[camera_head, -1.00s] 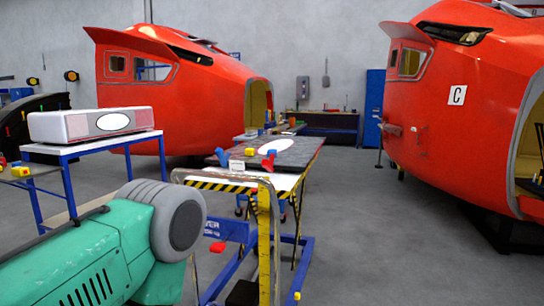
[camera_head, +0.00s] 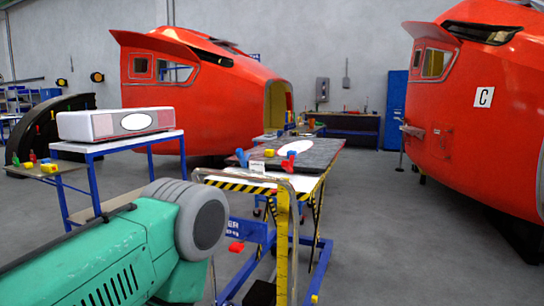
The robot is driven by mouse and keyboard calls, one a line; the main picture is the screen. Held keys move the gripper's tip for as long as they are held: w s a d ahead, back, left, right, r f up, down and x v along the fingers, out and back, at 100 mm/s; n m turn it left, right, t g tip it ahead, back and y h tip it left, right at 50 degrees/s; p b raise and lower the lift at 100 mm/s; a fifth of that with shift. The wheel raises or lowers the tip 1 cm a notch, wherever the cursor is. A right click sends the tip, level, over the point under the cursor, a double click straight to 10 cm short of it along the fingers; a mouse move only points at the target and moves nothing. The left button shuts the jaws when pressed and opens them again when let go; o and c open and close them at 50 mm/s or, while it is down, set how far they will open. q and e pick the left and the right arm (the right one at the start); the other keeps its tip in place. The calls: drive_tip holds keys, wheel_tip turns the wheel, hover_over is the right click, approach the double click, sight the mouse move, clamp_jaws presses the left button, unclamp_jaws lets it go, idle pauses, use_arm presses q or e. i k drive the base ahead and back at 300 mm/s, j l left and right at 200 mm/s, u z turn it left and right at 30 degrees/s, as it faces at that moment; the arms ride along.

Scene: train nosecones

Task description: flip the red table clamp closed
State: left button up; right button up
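The red table clamp (camera_head: 289,160) is on the near part of the work table (camera_head: 229,177), at the edge of a dark panel (camera_head: 325,153). Its red handle looks raised, but it is too small to tell its exact position. A blue clamp (camera_head: 242,157) stands to its left, by the same panel. Neither of my grippers is in view, and nothing is touching the clamp.
The table has a yellow-black striped edge and a blue lift frame (camera_head: 318,256). A white-topped stand (camera_head: 160,140) with a white box (camera_head: 115,123) is at left. Red nosecones (camera_head: 205,100) (camera_head: 450,140) stand behind and at right. The floor right of the table is clear.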

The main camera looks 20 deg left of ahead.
sight(288, 165)
drive_tip(key=i+l+u, duration=0.15)
drive_tip(key=i, duration=1.4)
